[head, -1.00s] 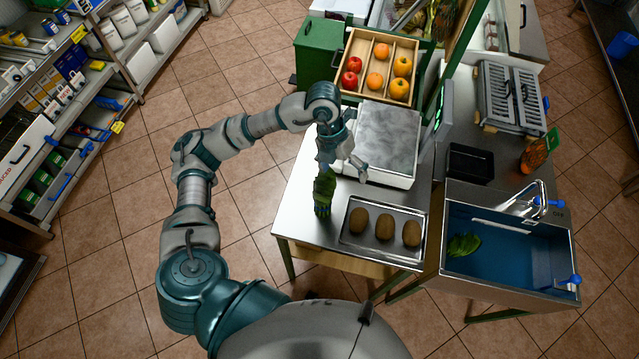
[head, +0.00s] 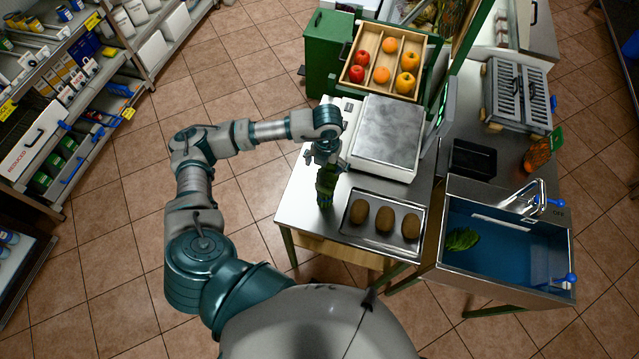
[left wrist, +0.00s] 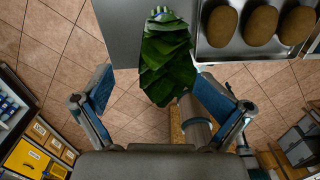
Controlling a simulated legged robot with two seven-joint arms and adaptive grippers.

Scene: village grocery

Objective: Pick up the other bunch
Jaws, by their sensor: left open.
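One bunch of green leaves (head: 325,188) lies on the metal table, left of the steel tray. It also shows in the left wrist view (left wrist: 166,62), extending between the fingers. My left gripper (head: 327,161) is open above the far end of this bunch. A second green bunch (head: 462,239) lies in the blue sink basin. My right gripper is not in view.
A steel tray (head: 348,219) with 3 brown oval fruits sits close to the bunch's right. A scale (head: 389,135) stands behind it, with a wooden fruit crate (head: 383,32) farther back. The sink (head: 520,262) is at the right. The table's left edge is clear.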

